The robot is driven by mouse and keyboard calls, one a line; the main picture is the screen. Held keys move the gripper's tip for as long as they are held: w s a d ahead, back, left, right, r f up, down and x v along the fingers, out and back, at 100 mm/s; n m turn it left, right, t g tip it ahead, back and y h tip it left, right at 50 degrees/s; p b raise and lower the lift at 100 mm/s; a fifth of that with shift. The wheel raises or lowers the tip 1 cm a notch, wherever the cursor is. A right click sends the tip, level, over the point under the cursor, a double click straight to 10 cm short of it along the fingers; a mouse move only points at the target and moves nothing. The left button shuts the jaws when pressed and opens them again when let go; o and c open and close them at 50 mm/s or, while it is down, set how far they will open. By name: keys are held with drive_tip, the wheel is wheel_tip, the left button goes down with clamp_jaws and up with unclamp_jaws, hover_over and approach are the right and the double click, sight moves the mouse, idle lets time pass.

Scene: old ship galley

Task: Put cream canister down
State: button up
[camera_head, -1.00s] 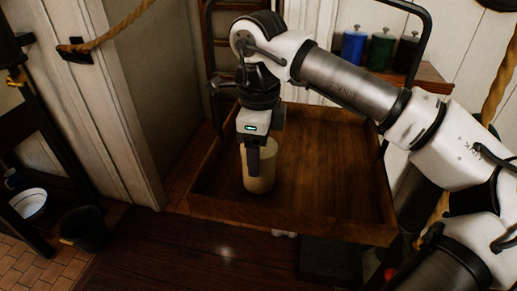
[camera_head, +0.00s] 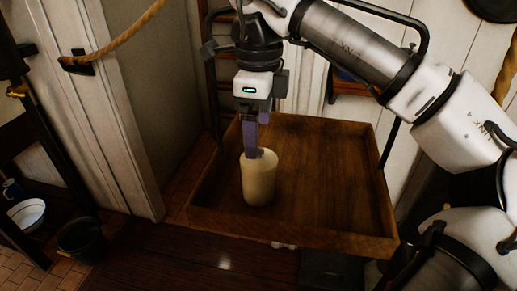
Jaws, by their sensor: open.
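The cream canister (camera_head: 258,181) stands upright on the floor of a wooden tray (camera_head: 335,180), towards its left side. My gripper (camera_head: 257,150) is directly above the canister, pointing down, with its fingertips at about the height of the canister's top. The gripper is open. The fingers hide part of the canister's top, and I cannot tell whether they still touch it.
The tray has raised wooden walls, and its middle and right are bare. Dark metal rails rise behind it. A dark bucket (camera_head: 81,238) and a white bowl (camera_head: 27,213) are at the lower left. A rope (camera_head: 115,40) hangs at the upper left.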

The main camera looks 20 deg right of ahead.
drive_tip(key=shift+r, duration=2.05)
